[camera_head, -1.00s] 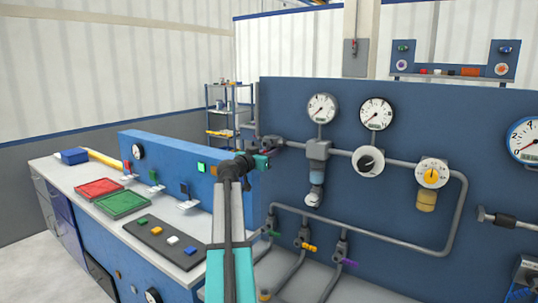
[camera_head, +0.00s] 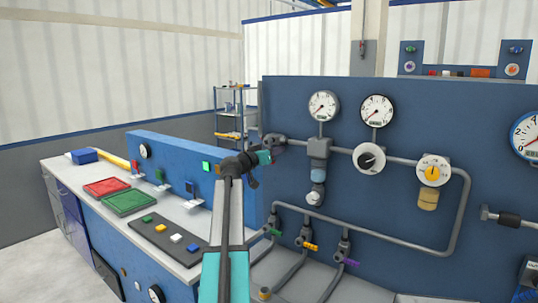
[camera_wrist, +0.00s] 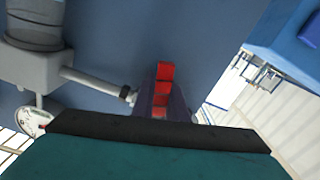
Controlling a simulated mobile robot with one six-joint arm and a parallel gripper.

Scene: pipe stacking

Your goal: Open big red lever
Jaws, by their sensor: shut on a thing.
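The big red lever (camera_wrist: 166,72) shows in the wrist view as a red, segmented piece between my dark purple fingers. My gripper (camera_wrist: 164,98) is shut on it, with a pipe joint close by on the left. In the head view my gripper (camera_head: 274,145) is at the left end of the upper pipe (camera_head: 300,146) on the blue panel. The lever is hidden there behind my gripper and wrist. My teal and black gripper body fills the bottom of the wrist view and hides what lies below.
The blue panel (camera_head: 400,125) carries gauges, dials and pipes, with small green, orange and purple valve handles low down. At left, a workbench (camera_head: 75,172) holds red and green trays and a button board (camera_head: 165,238). A shelf (camera_head: 235,110) stands behind.

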